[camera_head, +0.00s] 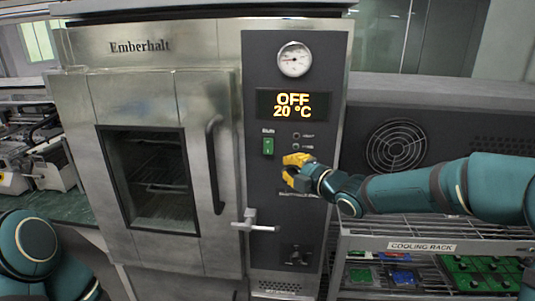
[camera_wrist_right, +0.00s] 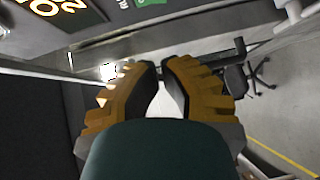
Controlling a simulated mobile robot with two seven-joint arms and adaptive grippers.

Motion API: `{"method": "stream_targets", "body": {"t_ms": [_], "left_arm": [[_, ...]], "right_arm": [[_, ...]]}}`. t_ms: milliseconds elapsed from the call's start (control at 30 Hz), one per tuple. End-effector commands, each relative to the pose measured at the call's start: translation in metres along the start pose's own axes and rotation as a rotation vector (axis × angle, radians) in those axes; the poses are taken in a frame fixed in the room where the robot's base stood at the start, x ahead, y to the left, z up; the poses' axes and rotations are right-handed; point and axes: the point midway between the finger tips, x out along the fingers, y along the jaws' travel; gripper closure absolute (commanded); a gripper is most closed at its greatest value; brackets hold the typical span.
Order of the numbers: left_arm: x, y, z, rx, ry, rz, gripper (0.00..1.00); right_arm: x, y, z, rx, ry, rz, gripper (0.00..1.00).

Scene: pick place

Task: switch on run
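The oven's control panel (camera_head: 262,210) is dark, and its display (camera_head: 293,105) reads OFF and 20 °C. A green rocker switch (camera_head: 268,146) sits below the display at the left, under a small label that looks like "RUN". In the right wrist view the green switch (camera_wrist_right: 150,3) is cut by the top edge. My right gripper (camera_head: 285,172) has yellow fingers and is just below and right of the switch, apart from it. In the wrist view its fingertips (camera_wrist_right: 160,68) come together with nothing between them. My left arm shows at the lower left; its gripper is out of view.
The oven door (camera_head: 155,90) is closed, with a vertical handle (camera_head: 215,165) and a latch lever (camera_head: 255,226) left of my right gripper. A round gauge (camera_head: 294,59) is above the display. A cooling rack (camera_head: 420,246) with trays stands below my right arm.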

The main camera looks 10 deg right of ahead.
Motion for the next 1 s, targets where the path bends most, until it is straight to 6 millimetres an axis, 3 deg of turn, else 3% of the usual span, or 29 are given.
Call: {"method": "stream_targets", "body": {"t_ms": [367,900,1000], "left_arm": [[-0.001,0.000,0.000,0.000,0.000,0.000,0.20],[-0.014,0.005,-0.002,0.001,0.000,0.003,0.20],[-0.021,0.007,-0.003,0.001,0.000,0.004,0.20]], "right_arm": [[0.008,-0.001,-0.001,0.005,0.002,-0.001,1.00],[0.105,-0.001,-0.002,0.009,0.002,-0.002,1.00],[0.113,0.000,0.013,0.008,-0.002,-0.002,1.00]]}}
